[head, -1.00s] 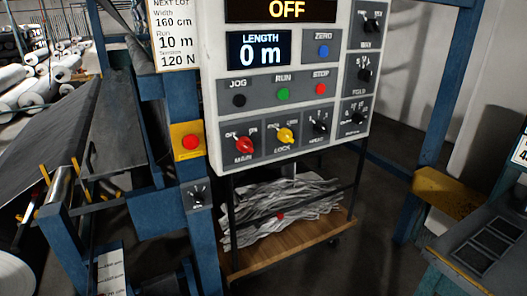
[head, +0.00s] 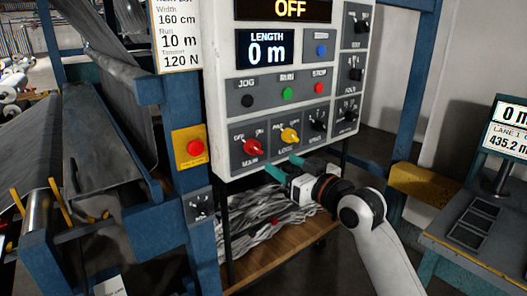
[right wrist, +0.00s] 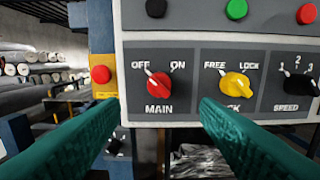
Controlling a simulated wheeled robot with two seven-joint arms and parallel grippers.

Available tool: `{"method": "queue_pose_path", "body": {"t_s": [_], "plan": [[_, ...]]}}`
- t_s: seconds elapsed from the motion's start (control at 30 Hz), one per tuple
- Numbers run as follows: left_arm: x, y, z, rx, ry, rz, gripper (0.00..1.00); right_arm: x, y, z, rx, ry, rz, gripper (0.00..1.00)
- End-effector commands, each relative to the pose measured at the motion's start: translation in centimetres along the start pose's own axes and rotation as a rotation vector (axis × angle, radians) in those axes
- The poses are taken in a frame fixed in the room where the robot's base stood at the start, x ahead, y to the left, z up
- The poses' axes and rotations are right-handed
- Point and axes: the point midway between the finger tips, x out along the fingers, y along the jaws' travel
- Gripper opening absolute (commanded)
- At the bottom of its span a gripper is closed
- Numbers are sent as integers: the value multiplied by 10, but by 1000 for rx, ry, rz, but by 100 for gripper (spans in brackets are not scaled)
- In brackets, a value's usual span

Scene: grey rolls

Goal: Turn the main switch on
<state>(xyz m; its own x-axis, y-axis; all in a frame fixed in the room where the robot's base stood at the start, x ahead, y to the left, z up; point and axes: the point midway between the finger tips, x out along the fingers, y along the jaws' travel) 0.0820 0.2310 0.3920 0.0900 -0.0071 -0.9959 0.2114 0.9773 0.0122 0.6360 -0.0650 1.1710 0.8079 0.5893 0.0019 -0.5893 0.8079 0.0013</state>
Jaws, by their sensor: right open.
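The main switch (head: 252,146) is a red rotary knob at the lower left of the white control panel. In the right wrist view the main switch (right wrist: 158,85) has its white pointer toward OFF, at the upper left. The panel's top display (head: 290,9) reads OFF. My right gripper (head: 284,166) is below and to the right of the switch in the head view, with its teal fingers toward the panel. In the right wrist view the gripper (right wrist: 158,110) is open and empty, its fingers apart on either side of the knob and not visibly touching it. My left gripper is out of view.
The yellow lock knob (head: 289,136) is right beside the main switch, then the black speed knob (head: 318,121). A red button on a yellow plate (head: 188,147) is to the left. Below is a wooden shelf (head: 265,262) with crumpled grey material.

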Motion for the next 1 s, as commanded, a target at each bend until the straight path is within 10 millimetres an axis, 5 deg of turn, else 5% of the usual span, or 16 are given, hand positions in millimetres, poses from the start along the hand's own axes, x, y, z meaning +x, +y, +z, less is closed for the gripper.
{"method": "queue_pose_path", "body": {"t_s": [0.3, 0.5, 0.93, 1.0], "plan": [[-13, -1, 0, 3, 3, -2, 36, 65, 0, 2, 2, 2, 0, 56], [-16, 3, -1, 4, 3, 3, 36, 91, 0, 0, 2, 1, 0, 56], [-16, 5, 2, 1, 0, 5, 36, 100, 0, -1, 0, 1, -1, 56], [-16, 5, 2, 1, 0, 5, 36, 100, 0, -1, 0, 1, -2, 48]]}}
